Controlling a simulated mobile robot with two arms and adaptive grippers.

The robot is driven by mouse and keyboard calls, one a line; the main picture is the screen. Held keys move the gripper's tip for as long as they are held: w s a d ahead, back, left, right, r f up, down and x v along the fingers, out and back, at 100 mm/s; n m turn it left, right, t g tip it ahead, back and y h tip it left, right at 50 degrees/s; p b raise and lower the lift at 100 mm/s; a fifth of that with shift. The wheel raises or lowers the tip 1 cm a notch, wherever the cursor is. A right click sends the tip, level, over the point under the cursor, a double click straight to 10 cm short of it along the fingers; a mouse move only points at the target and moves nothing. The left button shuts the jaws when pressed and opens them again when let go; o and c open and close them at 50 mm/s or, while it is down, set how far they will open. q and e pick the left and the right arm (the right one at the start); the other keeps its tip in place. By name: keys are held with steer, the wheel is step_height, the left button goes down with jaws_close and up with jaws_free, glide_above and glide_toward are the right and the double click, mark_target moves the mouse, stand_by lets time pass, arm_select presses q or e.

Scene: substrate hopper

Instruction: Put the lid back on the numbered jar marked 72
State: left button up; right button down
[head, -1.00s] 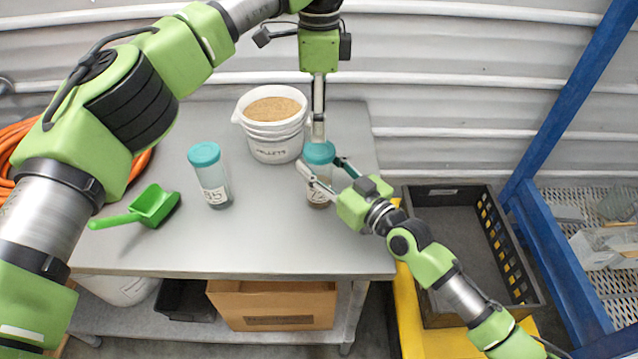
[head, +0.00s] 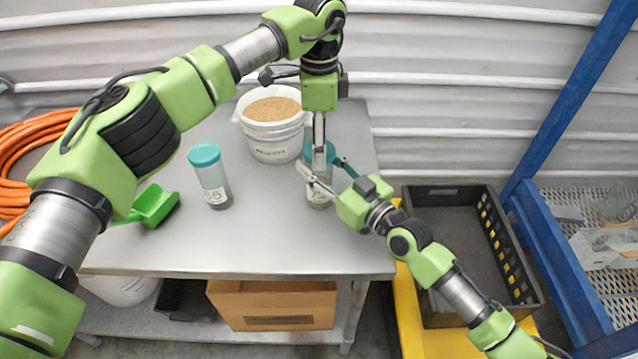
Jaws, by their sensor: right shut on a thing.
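A clear jar (head: 319,198) with brown contents stands near the table's right side. A teal lid (head: 329,150) shows at its top, partly hidden by my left gripper; I cannot tell whether it is seated. The jar's label is mostly covered, so its number is unreadable. My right gripper (head: 327,174) comes in from the right, shut around this jar below the lid. My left gripper (head: 319,165) points straight down at the lid from above. Its fingers are seen edge-on, so their opening cannot be judged. A second jar (head: 215,185) with a teal lid on stands upright to the left.
A white bucket (head: 273,149) of tan granules stands behind the jars. A green scoop (head: 154,204) lies on the table's left (head: 250,245), partly behind my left arm. A black crate (head: 440,190) is at right, an orange hose (head: 25,150) at left. The table's front is clear.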

arm_select(q)
steer(key=shift+f, duration=0.5)
steer(key=c, duration=1.2)
steer(key=shift+o, duration=0.2)
